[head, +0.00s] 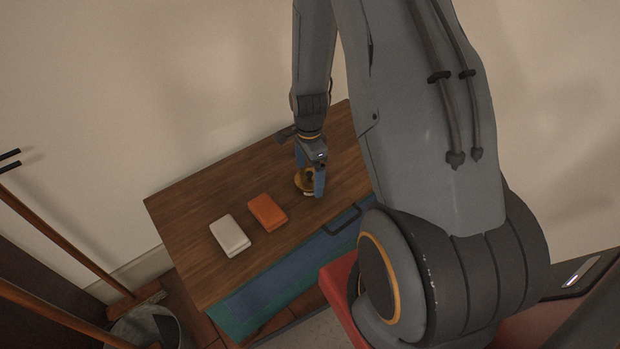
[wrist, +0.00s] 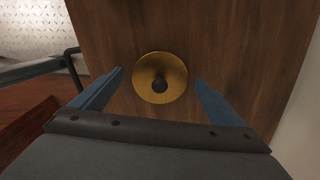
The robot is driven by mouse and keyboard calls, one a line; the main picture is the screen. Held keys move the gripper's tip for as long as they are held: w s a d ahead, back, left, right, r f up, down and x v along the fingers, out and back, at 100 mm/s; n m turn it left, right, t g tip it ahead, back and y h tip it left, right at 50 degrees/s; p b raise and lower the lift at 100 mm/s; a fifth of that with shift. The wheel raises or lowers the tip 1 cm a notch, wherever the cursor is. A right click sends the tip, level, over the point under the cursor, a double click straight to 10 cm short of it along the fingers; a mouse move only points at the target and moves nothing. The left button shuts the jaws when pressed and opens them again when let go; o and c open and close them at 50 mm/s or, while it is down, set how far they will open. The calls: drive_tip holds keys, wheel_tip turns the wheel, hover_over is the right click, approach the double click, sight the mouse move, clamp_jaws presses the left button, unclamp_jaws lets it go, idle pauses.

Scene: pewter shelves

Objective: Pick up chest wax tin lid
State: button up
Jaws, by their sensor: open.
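The wax tin lid (wrist: 177,84) is a round, brass-coloured disc with a dark knob at its middle. It lies on the wooden top of the chest (wrist: 221,38). In the head view the lid (head: 301,186) shows only in part, behind my gripper's fingers. My gripper (head: 311,185) points down at the lid. In the wrist view its two blue fingers (wrist: 160,92) are apart, one to each side of the lid, with nothing held. I cannot tell how far the fingertips are above the chest top.
An orange block (head: 267,212) and a white block (head: 230,235) lie on the chest top, left of the lid. The chest's teal front has a dark handle (head: 343,222). A grey bucket (head: 143,329) and wooden poles stand at the lower left. A wall is behind.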

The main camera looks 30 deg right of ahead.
drive_tip(key=c, duration=1.1)
drive_tip(key=shift+r, duration=0.15)
